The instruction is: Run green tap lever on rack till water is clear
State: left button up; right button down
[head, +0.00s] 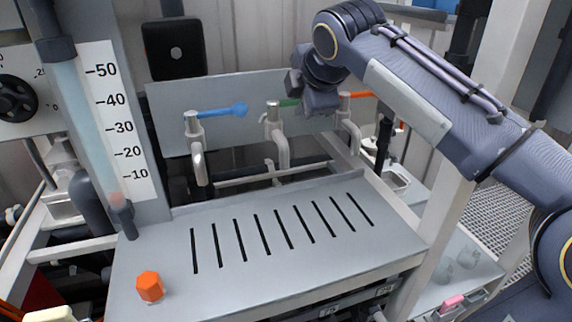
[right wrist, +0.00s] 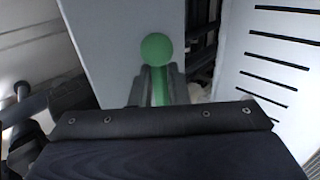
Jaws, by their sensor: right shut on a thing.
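The rack carries three taps with coloured levers above a slotted grey drain tray (head: 270,290). The green lever (head: 290,103) is on the middle tap (head: 279,140), partly hidden behind my right gripper. My right gripper (head: 318,103) is shut on the green lever. In the right wrist view the lever's green ball end (right wrist: 156,49) shows just past the fingertips, with its green shaft between them. The blue lever (head: 220,111) is on the left tap, and the orange lever (head: 358,94) is on the right tap. I cannot make out any water below the middle spout. My left gripper is not in view.
A clear tube with a scale (head: 112,120) stands left of the tray, with a small orange ball low in it. An orange hexagonal knob (head: 149,286) is on the tray's front left. A white post (head: 462,190) stands at the right, close to my right arm.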

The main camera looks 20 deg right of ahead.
aim_at(288, 132)
jog(key=s+a+m+g+h+p, duration=0.1)
jog(key=m+g+h, duration=0.1)
jog(key=m, duration=0.2)
jog(key=s+a+m+g+h+p, duration=0.1)
jog(key=s+a+m+g+h, duration=0.1)
jog(key=m, duration=0.3)
jog(key=s+a+m+g+h+p, duration=0.1)
jog(key=m+g+h, duration=0.1)
jog(key=m+h, duration=0.2)
jog(key=shift+s+a+m+g, duration=0.15)
jog(key=shift+s+m+g, duration=0.15)
jog(key=shift+m, duration=0.3)
jog(key=shift+s+a+f+m+g+h, duration=0.15)
jog(key=shift+m+g+h, duration=0.15)
jog(key=shift+m+g, duration=0.25)
dwell(2.3)
